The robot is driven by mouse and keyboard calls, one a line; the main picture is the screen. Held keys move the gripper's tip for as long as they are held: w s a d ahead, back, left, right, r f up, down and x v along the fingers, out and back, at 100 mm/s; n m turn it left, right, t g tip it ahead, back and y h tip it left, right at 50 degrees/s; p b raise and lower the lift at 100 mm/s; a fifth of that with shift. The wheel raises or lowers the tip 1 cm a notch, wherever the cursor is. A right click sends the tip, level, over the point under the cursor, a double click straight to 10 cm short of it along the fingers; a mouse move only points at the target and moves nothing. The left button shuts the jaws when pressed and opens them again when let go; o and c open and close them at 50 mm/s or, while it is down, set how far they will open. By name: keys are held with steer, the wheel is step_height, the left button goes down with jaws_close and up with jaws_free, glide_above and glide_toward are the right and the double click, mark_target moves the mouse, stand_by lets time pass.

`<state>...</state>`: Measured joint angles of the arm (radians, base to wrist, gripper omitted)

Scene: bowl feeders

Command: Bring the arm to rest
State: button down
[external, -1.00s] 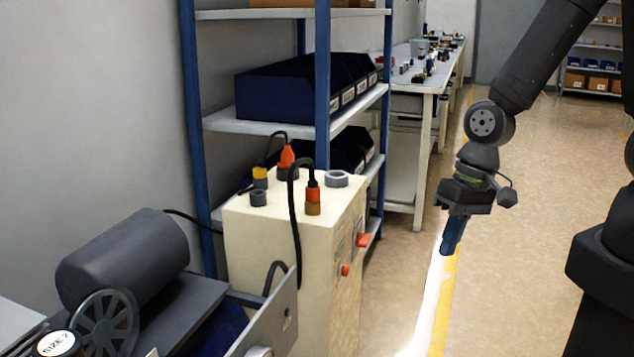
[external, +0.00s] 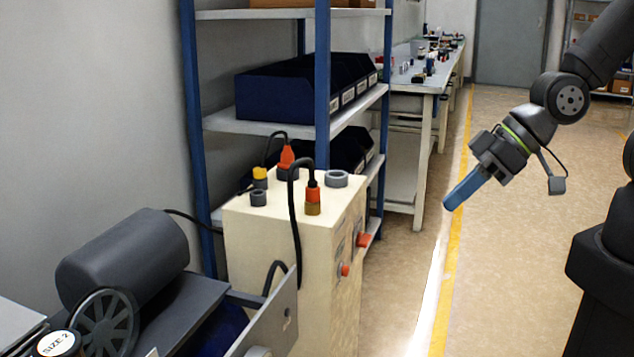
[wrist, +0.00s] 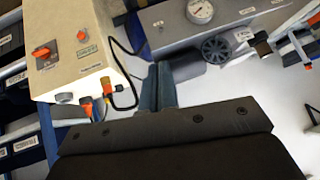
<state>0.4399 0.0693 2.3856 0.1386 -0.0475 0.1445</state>
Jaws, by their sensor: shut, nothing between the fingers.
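My gripper (external: 450,204) shows at the right of the external view, held in free air with its blue fingers pointing down and to the left. The fingers are together and nothing is between them. It is well to the right of the cream cabinet and touches nothing. In the wrist view the blue fingers (wrist: 158,88) lie side by side, pointing toward the machine with the gauge.
The cream cabinet (external: 275,240) with orange connectors stands left of my gripper. A grey motor (external: 125,262) is at lower left. A shelf rack (external: 230,125) with blue bins and a workbench (external: 430,85) stand behind. The floor around my gripper is clear.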

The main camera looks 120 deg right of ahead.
steer(key=shift+w+d+f, duration=0.2)
steer(key=shift+w, duration=0.25)
stand_by(0.3)
steer(key=s+a+r+n+g, duration=0.1)
steer(key=s+a+r, duration=0.1)
steer(key=s, duration=0.3)
steer(key=s+a+r+n+y, duration=0.1)
steer(key=s+a+r, duration=0.1)
steer(key=s, duration=0.4)
steer(key=s+a+r+n+g, duration=0.1)
steer(key=s+a+r, duration=0.1)
steer(key=s+a, duration=0.2)
steer(key=shift+s+a+r+n+g, duration=0.3)
steer(key=shift+s+a, duration=0.05)
steer(key=shift+s, duration=0.9)
